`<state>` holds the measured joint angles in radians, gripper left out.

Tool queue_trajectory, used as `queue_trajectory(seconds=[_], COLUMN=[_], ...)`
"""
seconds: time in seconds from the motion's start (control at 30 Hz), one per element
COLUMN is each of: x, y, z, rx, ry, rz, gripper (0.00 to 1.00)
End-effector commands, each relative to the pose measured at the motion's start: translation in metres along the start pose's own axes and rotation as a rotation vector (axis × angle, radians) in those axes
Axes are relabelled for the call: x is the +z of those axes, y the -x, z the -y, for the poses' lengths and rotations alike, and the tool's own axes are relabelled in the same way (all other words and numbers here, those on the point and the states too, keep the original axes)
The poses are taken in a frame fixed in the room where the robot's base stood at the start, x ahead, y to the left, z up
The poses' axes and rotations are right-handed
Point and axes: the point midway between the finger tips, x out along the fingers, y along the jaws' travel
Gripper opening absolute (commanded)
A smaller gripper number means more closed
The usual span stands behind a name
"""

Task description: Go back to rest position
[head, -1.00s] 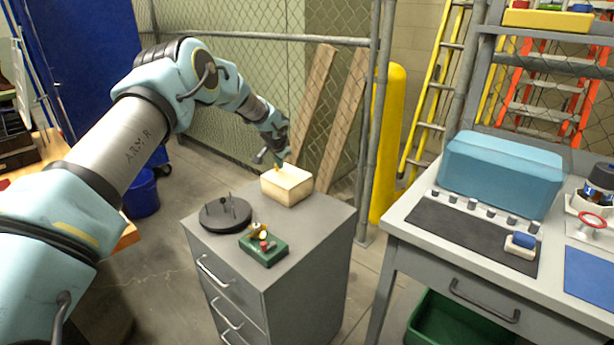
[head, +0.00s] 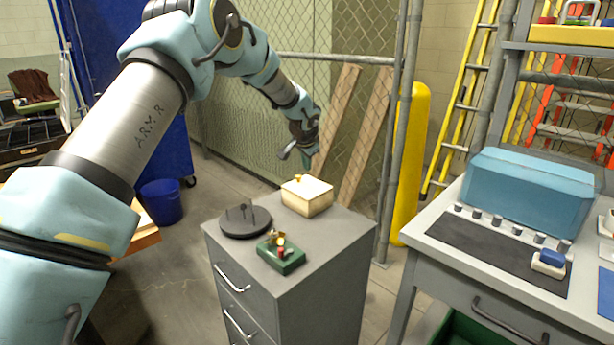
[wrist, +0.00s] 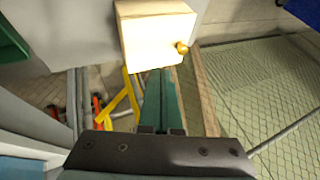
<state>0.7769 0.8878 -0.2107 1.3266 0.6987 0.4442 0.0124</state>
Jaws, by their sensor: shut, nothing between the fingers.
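My gripper (head: 308,160) hangs in the air above and behind the cream box (head: 307,196), which stands on the grey drawer cabinet (head: 340,226). In the wrist view my gripper (wrist: 159,98) has its green fingers together with nothing between them. The cream box (wrist: 156,36) with its small brass knob (wrist: 182,48) lies beyond the fingertips in that view. The gripper is apart from the box in the head view.
A dark round stand (head: 245,222) with pins and a green block (head: 280,258) with small fittings share the cabinet top. A workbench (head: 440,250) with a blue case (head: 528,190) stands at right. A yellow post (head: 412,150) and mesh fence are behind.

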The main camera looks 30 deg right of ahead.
Motion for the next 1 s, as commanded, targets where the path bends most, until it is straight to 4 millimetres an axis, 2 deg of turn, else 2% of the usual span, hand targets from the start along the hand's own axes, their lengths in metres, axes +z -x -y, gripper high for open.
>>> queue_trajectory(seconds=[0.2,0.43,0.57,0.67,0.77,0.8,0.87,0.9,1.0], x=[0.0,0.001,0.019,0.062,0.123,0.15,0.189,0.216,0.281], y=[0.021,0.025,0.032,0.048,0.074,0.085,0.104,0.117,0.151], z=[0.0,0.0,0.012,0.033,0.054,0.06,0.067,0.069,0.068], rx=[0.0,0.001,0.0,0.0,0.003,0.004,0.005,0.005,0.003], ry=[0.0,0.001,0.035,0.111,0.227,0.28,0.361,0.417,0.564], rz=[0.0,0.001,0.023,0.071,0.137,0.166,0.204,0.231,0.294], gripper=[0.0,0.0,0.0,0.0,0.0,0.0,0.0,0.0,0.0])
